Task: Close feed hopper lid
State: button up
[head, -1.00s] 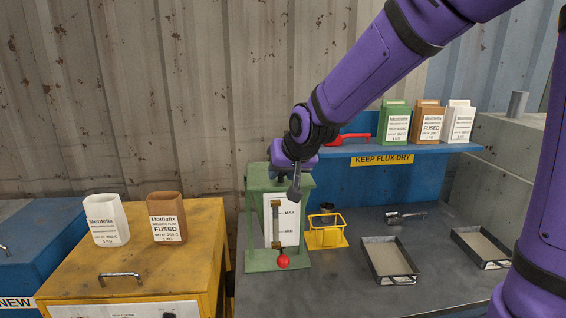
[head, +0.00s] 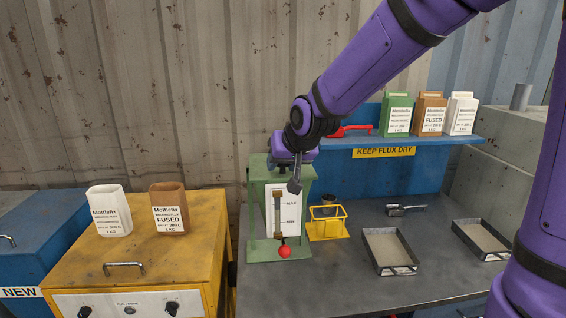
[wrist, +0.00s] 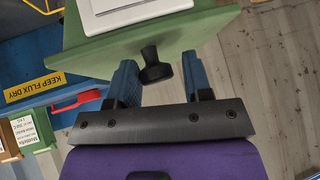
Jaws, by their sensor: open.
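The green feed hopper (head: 256,200) stands on the grey bench, with a white MAX/MIN gauge panel and a red ball on its front. My gripper (head: 293,170) is at the hopper's top, partly hidden by my own wrist. In the wrist view a green plate (wrist: 200,38), apparently the lid, carries a black knob (wrist: 153,70) and a white square frame. My gripper's two blue fingers (wrist: 158,64) are open, one on each side of the knob. Whether they touch it is unclear. The lid's angle cannot be told from the head view.
A yellow wire stand (head: 328,229) is close right of the hopper. Two trays (head: 390,269) and a metal tool (head: 407,209) lie further right. A blue shelf (head: 450,141) behind holds a red scoop (head: 350,131) and several flux bags. A yellow cabinet (head: 140,238) stands left.

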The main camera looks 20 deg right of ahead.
jog(key=shift+s+d+f, duration=0.25)
jog(key=shift+s+f, duration=0.05)
jog(key=shift+f, duration=0.2)
jog(key=shift+r, duration=0.15)
jog(key=v, duration=1)
jog(key=shift+a+r, duration=0.15)
jog(key=shift+r, duration=0.5)
jog(key=s+d+g, duration=0.1)
jog(key=s+d, duration=0.2)
jog(key=s, duration=0.4)
jog(key=s+d+g+h, duration=0.1)
jog(key=s+d, duration=0.1)
jog(key=s, duration=0.5)
jog(key=s+d+f, duration=0.1)
jog(key=s+d, duration=0.2)
jog(key=s, duration=0.5)
jog(key=shift+d+n+g+h, duration=0.3)
jog(key=shift+n+g+h, duration=0.1)
